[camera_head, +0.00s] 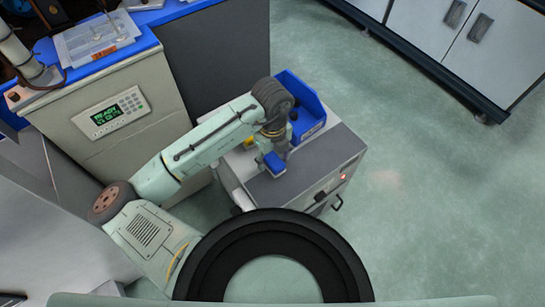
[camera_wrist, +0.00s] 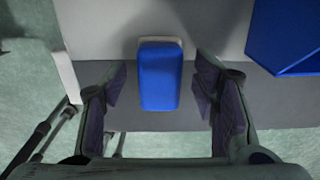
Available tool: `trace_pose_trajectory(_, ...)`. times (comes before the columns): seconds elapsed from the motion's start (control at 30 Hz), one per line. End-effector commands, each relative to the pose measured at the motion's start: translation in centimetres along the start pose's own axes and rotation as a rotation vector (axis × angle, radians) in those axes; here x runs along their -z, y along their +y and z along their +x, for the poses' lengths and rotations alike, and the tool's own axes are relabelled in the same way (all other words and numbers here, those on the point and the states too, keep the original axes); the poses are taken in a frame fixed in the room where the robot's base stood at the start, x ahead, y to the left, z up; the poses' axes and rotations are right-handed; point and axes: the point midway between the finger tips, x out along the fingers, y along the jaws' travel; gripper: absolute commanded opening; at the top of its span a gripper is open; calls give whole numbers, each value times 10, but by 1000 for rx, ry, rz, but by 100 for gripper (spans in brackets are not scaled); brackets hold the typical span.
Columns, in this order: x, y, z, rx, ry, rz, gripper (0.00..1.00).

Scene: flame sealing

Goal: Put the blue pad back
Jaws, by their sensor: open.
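The blue pad (camera_wrist: 159,78) shows in the wrist view as a rounded blue block on the cart top, with a pale part at its far end. In the head view the blue pad (camera_head: 275,163) sits near the front edge of the cart top. My gripper (camera_wrist: 161,92) is open, with one finger on each side of the pad and a gap on both sides. In the head view my gripper (camera_head: 277,152) is right above the pad, and the arm hides part of the area around it.
A blue open bin (camera_head: 308,118) stands at the back of the cart (camera_head: 330,155); its corner shows at the right of the wrist view (camera_wrist: 285,40). A large machine with a green display (camera_head: 105,115) stands to the left. Floor is free on the right.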

Motion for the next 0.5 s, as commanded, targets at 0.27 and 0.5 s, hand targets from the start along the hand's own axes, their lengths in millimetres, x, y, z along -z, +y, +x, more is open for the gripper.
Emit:
trace_pose_trajectory(0.27, 0, -1, -59, 1, -3, 3, 55)
trace_pose_trajectory(0.5, 0, 0, -100, 0, -1, 2, 55)
